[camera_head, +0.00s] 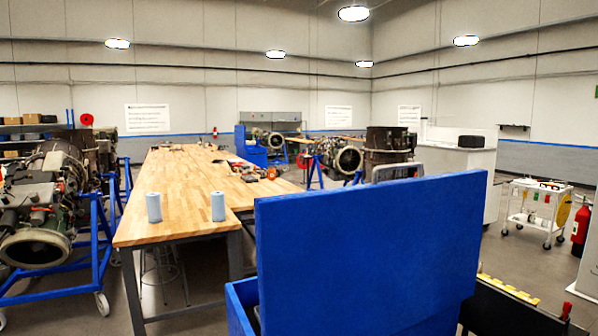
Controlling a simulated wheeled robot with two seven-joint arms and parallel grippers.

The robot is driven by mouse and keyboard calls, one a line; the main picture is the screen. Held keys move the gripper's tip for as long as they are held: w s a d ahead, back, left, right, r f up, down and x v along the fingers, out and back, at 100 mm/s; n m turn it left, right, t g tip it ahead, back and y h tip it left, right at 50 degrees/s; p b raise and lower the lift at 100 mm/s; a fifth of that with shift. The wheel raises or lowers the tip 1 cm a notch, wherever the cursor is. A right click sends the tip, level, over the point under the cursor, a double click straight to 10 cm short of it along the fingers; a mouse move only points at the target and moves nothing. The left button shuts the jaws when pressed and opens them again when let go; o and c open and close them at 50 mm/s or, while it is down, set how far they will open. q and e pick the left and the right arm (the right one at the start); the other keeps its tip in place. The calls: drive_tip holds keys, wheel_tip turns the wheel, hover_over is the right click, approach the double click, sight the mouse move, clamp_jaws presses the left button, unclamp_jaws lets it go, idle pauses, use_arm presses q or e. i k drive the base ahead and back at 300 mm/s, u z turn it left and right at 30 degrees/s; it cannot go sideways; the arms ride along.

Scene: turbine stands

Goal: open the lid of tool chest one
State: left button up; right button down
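A blue tool chest (238,310) stands close in front at the bottom of the head view, cut off by the lower edge. Its broad blue lid (370,255) stands raised, nearly upright, and faces me. A strip of the chest's open top shows left of the lid, with something dark inside that I cannot make out. No label shows whether this is chest one. Neither of my grippers is in view.
A long wooden workbench (190,200) with two blue rolls (153,207) stands left behind the chest. An engine on a blue stand (100,245) is at far left. A dark box with a yellow strip (508,289) is at lower right, and a white cart (537,212) stands behind it.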

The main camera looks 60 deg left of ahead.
sight(384, 259)
drive_tip(key=u, duration=2)
